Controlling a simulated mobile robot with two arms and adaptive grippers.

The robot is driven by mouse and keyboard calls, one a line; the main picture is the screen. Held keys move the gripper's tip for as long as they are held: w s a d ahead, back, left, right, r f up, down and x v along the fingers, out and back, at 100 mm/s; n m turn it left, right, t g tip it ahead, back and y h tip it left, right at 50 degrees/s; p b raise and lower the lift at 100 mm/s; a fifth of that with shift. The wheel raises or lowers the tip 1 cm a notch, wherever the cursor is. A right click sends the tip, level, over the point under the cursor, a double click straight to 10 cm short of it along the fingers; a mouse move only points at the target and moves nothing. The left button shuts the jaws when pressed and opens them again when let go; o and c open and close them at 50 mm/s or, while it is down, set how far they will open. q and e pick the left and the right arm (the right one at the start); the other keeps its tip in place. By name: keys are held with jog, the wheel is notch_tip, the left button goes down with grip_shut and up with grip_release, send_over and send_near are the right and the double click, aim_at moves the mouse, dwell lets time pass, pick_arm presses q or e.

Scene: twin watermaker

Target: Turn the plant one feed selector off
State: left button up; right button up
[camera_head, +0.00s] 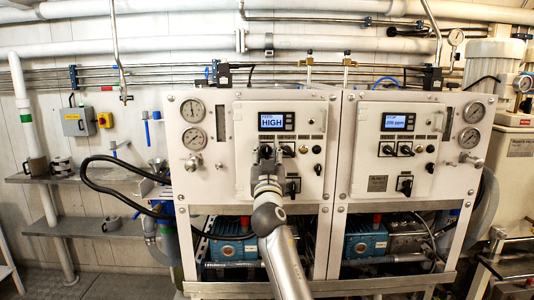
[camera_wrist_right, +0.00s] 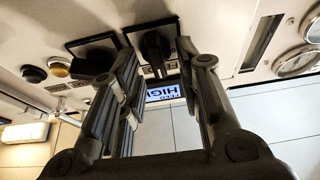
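The plant one panel (camera_head: 240,166) is the left of two white panels. Its lit display (camera_head: 271,122) reads HIGH in large letters; it shows upside down in the right wrist view (camera_wrist_right: 164,91). My right gripper (camera_head: 266,164) is in front of the panel, just below the display. In the right wrist view, its two fingers (camera_wrist_right: 160,80) are apart, with the black feed selector (camera_wrist_right: 155,48) between and beyond them. I see no clear contact with the knob. In the head view, the gripper mostly hides this selector. My left gripper is not in view.
A second black selector (camera_wrist_right: 92,52) sits beside the feed selector, close to one finger. Pressure gauges (camera_head: 194,124) are at the panel's left. The plant two panel (camera_head: 395,165) stands to the right. A black hose (camera_head: 105,160) loops at the left.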

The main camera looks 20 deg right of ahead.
jog(key=shift+c, duration=0.2)
grip_shut()
jog(key=shift+s+r, duration=0.15)
jog(key=shift+r, duration=0.1)
